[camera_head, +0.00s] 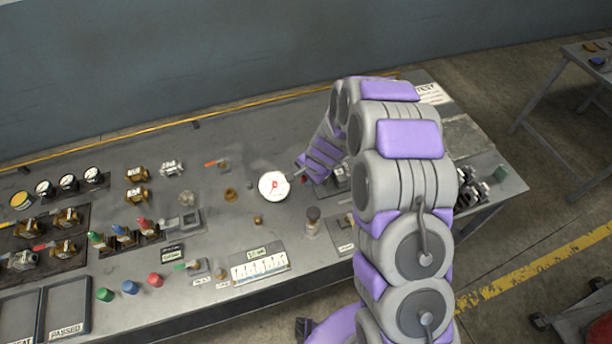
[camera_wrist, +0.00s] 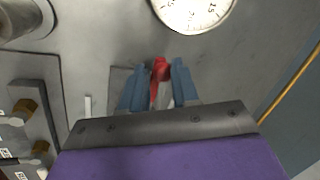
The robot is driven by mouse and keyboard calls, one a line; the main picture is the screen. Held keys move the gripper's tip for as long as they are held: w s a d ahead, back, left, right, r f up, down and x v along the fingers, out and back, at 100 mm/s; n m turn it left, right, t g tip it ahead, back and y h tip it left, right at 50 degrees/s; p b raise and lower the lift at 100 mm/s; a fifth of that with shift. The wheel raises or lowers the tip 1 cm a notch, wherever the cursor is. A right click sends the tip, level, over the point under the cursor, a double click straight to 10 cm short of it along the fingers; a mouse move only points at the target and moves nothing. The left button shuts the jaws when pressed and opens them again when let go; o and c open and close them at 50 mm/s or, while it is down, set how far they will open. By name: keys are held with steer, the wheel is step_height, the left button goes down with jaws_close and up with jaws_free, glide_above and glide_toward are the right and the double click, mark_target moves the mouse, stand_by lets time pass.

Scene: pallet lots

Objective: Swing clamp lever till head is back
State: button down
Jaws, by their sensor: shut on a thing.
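My gripper (camera_wrist: 158,90) is shut on a red-handled lever (camera_wrist: 160,70) in the wrist view; the red grip shows between the two blue fingers. A pale metal part of the lever shows below the red grip. In the head view my gripper (camera_head: 301,172) reaches down to the bench, just right of the white round gauge (camera_head: 273,185). The clamp's head is not clear in either view; my gripper and arm hide much of that spot. The gauge face also shows at the top of the wrist view (camera_wrist: 195,10).
The grey bench (camera_head: 225,245) carries brass valves (camera_head: 137,174), small gauges (camera_head: 68,182) and coloured knobs (camera_head: 130,287) at left. A labelled block (camera_head: 260,268) lies near the front edge. Metal fittings (camera_head: 472,185) stand right of my arm. A wall runs behind the bench.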

steer(key=shift+d+r+n+b, duration=0.1)
steer(key=shift+r+n+b, duration=0.05)
steer(key=shift+n+b, duration=0.45)
steer(key=s+n+b, duration=0.1)
steer(key=d+n+g+b, duration=0.1)
steer(key=n+b, duration=0.1)
steer(key=shift+s+d+y, duration=0.3)
steer(key=shift+s+y, duration=0.1)
steer(key=d+n+b, duration=0.1)
steer(key=s+n+g+b, duration=0.1)
steer(key=n, duration=0.1)
steer(key=shift+d+n, duration=0.3)
steer(key=shift+d, duration=0.05)
steer(key=d+n, duration=0.1)
steer(key=n+g+b, duration=0.1)
steer(key=shift+s+d+n, duration=0.2)
steer(key=shift+d+n, duration=0.1)
steer(key=shift+d, duration=0.05)
steer(key=d+n+g+b, duration=0.1)
steer(key=n, duration=0.1)
steer(key=shift+d+n, duration=0.4)
steer(key=shift+w+d+n+g+h+b, duration=0.2)
steer(key=shift+d+n+g+h+b, duration=0.15)
steer(key=shift+d+n, duration=0.6)
steer(key=shift+w+d+n+g+h+b, duration=0.15)
steer(key=shift+d+n+g+h+b, duration=0.25)
steer(key=shift+n, duration=0.95)
steer(key=shift+s+d, duration=0.1)
